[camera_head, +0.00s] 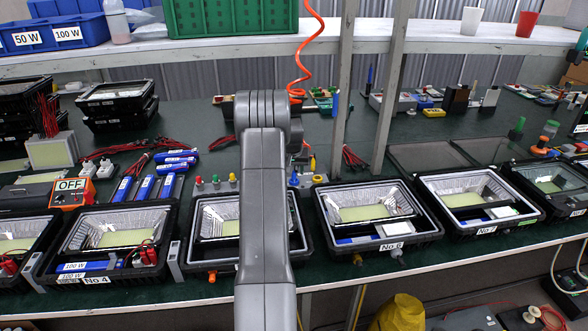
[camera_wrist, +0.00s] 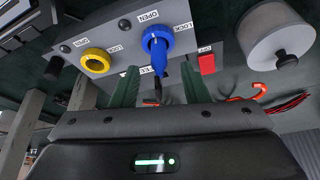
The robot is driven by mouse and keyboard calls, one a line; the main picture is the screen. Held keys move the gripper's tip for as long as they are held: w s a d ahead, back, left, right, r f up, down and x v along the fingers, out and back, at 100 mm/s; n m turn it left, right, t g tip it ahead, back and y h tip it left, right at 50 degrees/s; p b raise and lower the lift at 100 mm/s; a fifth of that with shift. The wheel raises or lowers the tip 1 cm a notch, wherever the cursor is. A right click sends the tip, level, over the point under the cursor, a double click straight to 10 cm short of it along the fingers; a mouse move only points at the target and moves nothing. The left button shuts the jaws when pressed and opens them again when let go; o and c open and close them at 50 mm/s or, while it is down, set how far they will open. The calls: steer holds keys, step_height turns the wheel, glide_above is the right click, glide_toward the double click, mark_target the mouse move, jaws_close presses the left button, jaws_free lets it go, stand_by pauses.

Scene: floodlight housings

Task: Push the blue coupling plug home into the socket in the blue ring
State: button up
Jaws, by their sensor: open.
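In the wrist view, the blue ring (camera_wrist: 168,30) is on a grey panel (camera_wrist: 120,35) with OPEN and LOCK labels. The blue coupling plug (camera_wrist: 158,58) shows at the ring, its narrow end pointing toward my gripper. How deep it sits in the socket cannot be told. My gripper (camera_wrist: 160,74) is open, its green fingers apart on either side of the plug's near end; contact is not clear. In the head view my arm hides the gripper, and a small blue part (camera_head: 293,179) shows beside the arm.
A white cylinder (camera_wrist: 275,38) stands to the right. In the head view, floodlight housings (camera_head: 378,214) line the bench front, and an orange coiled hose (camera_head: 307,45) hangs behind my arm.

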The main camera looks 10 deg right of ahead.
mark_target(294, 173)
steer(key=f, duration=0.1)
steer(key=f+b, duration=0.1)
steer(key=f, duration=0.1)
steer(key=shift+s, duration=0.25)
steer(key=shift+w+r+p, duration=0.25)
steer(key=shift+r+p, duration=0.6)
steer(key=shift+r, duration=0.3)
step_height(294, 173, up, 7)
steer(key=p, duration=0.7)
steer(key=shift+s, duration=0.15)
steer(key=shift+w+d+f+b, duration=0.15)
steer(key=shift+w+b, duration=0.45)
steer(key=shift+w, duration=0.15)
steer(key=shift+w+d+f+b, duration=0.1)
steer(key=shift+w+d+b, duration=0.05)
steer(key=shift+w+b, duration=0.5)
